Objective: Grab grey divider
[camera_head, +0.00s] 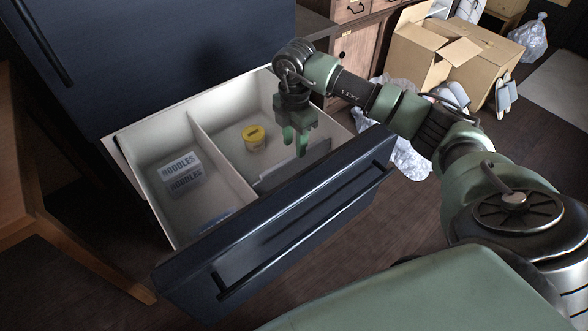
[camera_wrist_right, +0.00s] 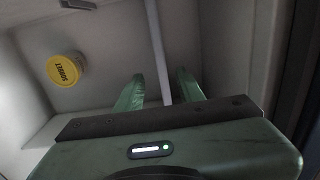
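The grey divider (camera_head: 276,177) is a thin low panel standing across the right compartment of the open drawer (camera_head: 180,225). In the right wrist view the divider (camera_wrist_right: 158,50) shows as a narrow light strip running between the fingers. My right gripper (camera_head: 296,144) reaches down into that compartment over the divider. In the wrist view the gripper (camera_wrist_right: 160,88) is open, one finger on each side of the divider, with a visible gap on both sides. How deep the fingertips reach beside it is hard to tell. My left gripper is not in view.
A yellow-lidded sorbet tub (camera_head: 254,138) stands behind the divider; it also shows in the wrist view (camera_wrist_right: 63,70). Noodle packs (camera_head: 180,172) lie in the left compartment beyond a pale partition (camera_head: 222,155). The drawer's dark front (camera_head: 275,235) rises close by. Cardboard boxes (camera_head: 450,60) stand at right.

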